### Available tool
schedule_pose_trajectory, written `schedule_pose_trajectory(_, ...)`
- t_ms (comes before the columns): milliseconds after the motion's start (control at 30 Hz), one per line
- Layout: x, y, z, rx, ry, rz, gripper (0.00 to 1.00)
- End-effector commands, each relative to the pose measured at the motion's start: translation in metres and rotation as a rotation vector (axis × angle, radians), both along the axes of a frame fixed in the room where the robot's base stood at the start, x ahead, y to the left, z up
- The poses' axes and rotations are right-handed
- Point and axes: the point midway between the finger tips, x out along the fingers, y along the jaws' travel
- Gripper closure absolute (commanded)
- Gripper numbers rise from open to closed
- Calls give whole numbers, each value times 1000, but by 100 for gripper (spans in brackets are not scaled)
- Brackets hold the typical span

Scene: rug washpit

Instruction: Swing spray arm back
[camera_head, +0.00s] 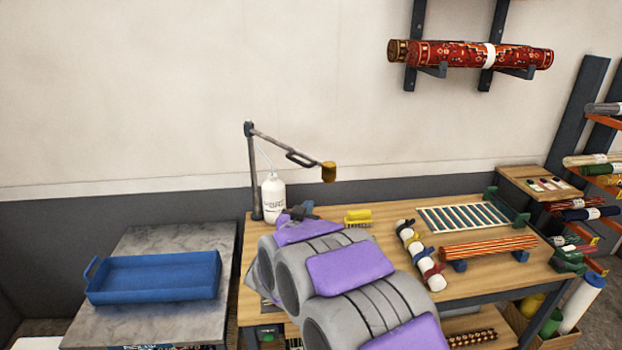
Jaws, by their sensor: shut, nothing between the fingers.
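The spray arm (286,147) is a thin grey boom on an upright post (254,175) at the back left corner of the wooden table. It points right and slightly down over the table, with a loop handle (300,157) partway along and a yellow-brown head (328,172) at its end. A white bottle (273,198) stands beside the post, with a thin tube rising from it. My gripper (298,212) is dark and small at the end of my purple-padded arm, just right of the bottle and below the boom in the picture. It is shut and empty, partly hidden by my arm.
A blue tray (154,279) lies on a grey stone-topped bench at left. The wooden table (480,268) holds a yellow brush (358,217), strapped white rolls (420,255), a striped rack (470,216) and an orange roll (488,247). A rolled red rug (455,55) hangs on wall brackets.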

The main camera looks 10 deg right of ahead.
Motion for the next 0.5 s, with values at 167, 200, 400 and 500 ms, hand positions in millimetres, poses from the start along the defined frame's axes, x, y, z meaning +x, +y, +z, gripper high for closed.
schedule_pose_trajectory(167, 0, -8, 3, -42, -38, -62, 100)
schedule_pose_trajectory(200, 0, -9, 3, -47, -42, -69, 100)
schedule_pose_trajectory(400, 0, -9, 3, -51, -47, -75, 100)
schedule_pose_trajectory(500, 0, -8, 3, -51, -46, -74, 100)
